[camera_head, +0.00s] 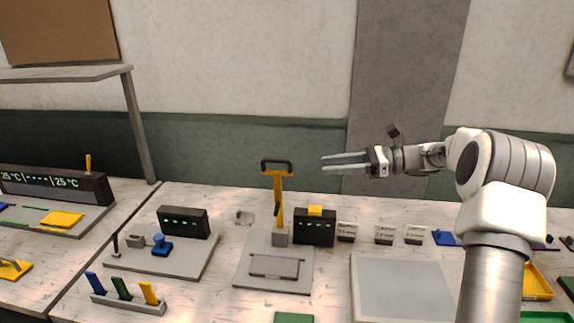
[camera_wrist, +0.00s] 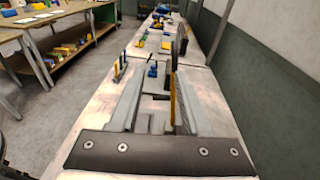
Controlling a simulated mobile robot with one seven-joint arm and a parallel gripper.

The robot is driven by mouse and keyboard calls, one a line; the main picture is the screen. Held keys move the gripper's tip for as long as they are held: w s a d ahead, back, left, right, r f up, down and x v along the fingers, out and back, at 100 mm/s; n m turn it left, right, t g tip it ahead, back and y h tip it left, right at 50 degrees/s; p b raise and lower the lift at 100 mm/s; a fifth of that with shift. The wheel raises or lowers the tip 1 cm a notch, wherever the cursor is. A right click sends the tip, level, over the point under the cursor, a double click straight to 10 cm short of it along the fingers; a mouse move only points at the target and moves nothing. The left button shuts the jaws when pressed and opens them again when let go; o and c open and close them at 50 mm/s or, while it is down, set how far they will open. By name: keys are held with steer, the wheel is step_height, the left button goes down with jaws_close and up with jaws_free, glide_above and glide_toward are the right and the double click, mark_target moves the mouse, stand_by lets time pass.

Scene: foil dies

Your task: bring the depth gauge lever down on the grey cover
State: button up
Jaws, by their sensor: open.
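The depth gauge lever (camera_head: 278,203) is a yellow-orange arm with a dark handle bar (camera_head: 276,163) on top. It stands nearly upright on a small grey block at the back of a light grey base plate (camera_head: 245,272). The grey cover (camera_head: 274,267) lies flat on that plate, in front of the lever. My gripper (camera_head: 323,164) is open and empty, to the right of the handle and about level with it, its fingers pointing left. In the wrist view the lever (camera_wrist: 173,100) shows in line with the space between my fingers (camera_wrist: 158,75); the cover is hard to make out there.
A dark display box (camera_head: 314,234) with a yellow top stands right of the lever. Several small labelled blocks (camera_head: 384,235) and a pale tray (camera_head: 410,290) are farther right. At left are a second fixture (camera_head: 185,262) and a rack of coloured tabs (camera_head: 128,301).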

mark_target(289, 162)
steer(key=w+d+f+m+y, duration=0.1)
steer(key=w+d, duration=0.1)
steer(key=d, duration=0.2)
steer(key=shift+t, duration=0.4)
steer(key=w+a, duration=0.1)
steer(key=a, duration=0.4)
steer(key=w+a+p, duration=0.1)
steer(key=a, duration=0.5)
steer(key=w+a, duration=0.1)
steer(key=a, duration=0.5)
steer(key=shift+a+f, duration=0.15)
jaws_close()
